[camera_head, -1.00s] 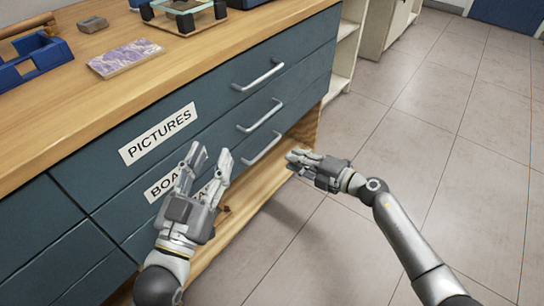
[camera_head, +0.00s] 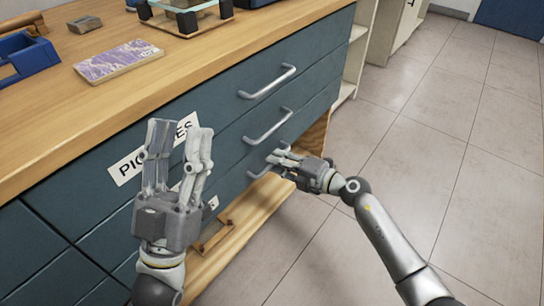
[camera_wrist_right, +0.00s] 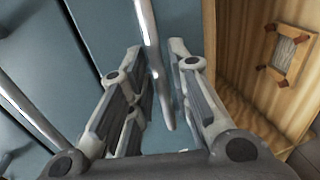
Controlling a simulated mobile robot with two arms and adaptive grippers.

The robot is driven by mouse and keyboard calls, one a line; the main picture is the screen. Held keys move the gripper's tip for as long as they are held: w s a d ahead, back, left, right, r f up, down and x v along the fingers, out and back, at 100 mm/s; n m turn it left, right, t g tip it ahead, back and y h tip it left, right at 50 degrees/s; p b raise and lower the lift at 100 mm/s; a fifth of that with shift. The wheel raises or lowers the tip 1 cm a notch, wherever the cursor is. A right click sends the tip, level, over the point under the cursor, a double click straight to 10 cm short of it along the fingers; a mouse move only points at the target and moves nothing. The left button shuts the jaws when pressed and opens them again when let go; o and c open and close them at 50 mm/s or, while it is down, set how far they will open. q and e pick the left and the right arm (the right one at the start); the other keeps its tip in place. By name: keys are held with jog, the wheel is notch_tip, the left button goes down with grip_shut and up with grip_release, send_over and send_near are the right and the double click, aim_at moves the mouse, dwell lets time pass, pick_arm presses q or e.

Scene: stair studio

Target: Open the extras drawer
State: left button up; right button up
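The lowest dark blue drawer is the extras drawer; most of its label (camera_head: 213,202) is hidden behind my left gripper, and the drawer looks shut. My right gripper (camera_head: 277,158) is at this drawer's bar handle (camera_head: 257,172). In the right wrist view the handle (camera_wrist_right: 155,70) runs between the two spread fingers of the right gripper (camera_wrist_right: 155,58). The fingers are apart, and I cannot tell whether either touches the bar. My left gripper (camera_head: 177,128) is open and empty, pointing up in front of the drawer labels.
Above are the pictures drawer (camera_head: 240,97) and a middle drawer with its own handle (camera_head: 268,127). A wooden frame (camera_head: 214,238) lies on the open shelf below; it also shows in the right wrist view (camera_wrist_right: 285,52). The floor (camera_head: 430,140) to the right is clear.

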jog(key=shift+w+a+f, duration=0.15)
jog(key=shift+w+a, duration=0.25)
jog(key=shift+a, duration=0.2)
grip_shut()
